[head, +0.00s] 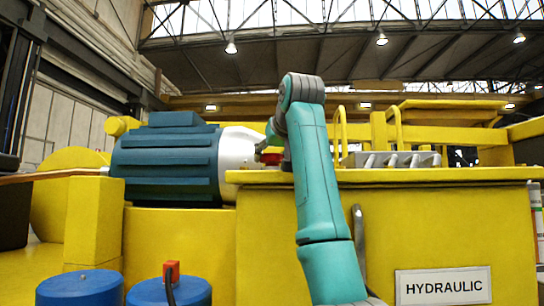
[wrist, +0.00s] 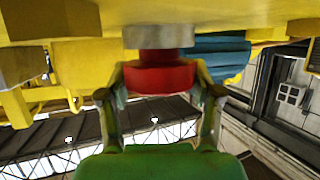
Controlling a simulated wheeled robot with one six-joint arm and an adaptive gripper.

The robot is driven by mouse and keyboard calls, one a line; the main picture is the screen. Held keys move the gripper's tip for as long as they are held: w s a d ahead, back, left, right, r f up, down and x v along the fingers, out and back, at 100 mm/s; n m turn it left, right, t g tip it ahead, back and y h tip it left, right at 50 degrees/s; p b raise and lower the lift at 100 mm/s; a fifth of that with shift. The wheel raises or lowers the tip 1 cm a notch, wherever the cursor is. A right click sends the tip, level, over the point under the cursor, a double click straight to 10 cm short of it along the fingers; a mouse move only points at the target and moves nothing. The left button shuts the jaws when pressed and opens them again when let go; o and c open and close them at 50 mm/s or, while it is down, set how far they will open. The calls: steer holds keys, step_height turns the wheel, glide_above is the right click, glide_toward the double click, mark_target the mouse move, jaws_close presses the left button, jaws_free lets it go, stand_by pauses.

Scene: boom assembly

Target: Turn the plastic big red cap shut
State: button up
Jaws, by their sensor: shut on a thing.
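The big red cap (wrist: 160,78) sits between the two fingers of my gripper (wrist: 160,85) in the wrist view, which looks upside down. My gripper is shut on the cap's sides. The cap meets a grey neck (wrist: 158,37) on a yellow surface. In the head view a small part of the red cap (head: 272,158) shows above the yellow machine's top edge, beside my gripper (head: 268,151). My arm hides part of the gripper and cap there. How far the cap is turned cannot be told.
A blue motor (head: 165,160) with a white end stands left of the cap. Yellow rails (head: 398,128) and a grey block (head: 398,159) lie to the right. A HYDRAULIC sign (head: 443,286) is on the yellow front. Two blue cylinders (head: 80,290) stand at the lower left.

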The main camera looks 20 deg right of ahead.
steer(key=m+h, duration=0.2)
steer(key=h, duration=0.1)
steer(key=shift+a+m+g, duration=0.15)
steer(key=shift+m+g, duration=0.15)
steer(key=shift+m, duration=0.1)
steer(key=m+g+h, duration=0.1)
steer(key=m+h, duration=0.1)
steer(key=h, duration=0.1)
steer(key=m+g+h, duration=0.1)
steer(key=m+h, duration=0.1)
steer(key=m, duration=0.1)
steer(key=shift+g+h, duration=0.4)
steer(key=shift+m, duration=0.3)
steer(key=o, duration=1.1)
steer(key=shift+o, duration=0.2)
steer(key=v, duration=1.2)
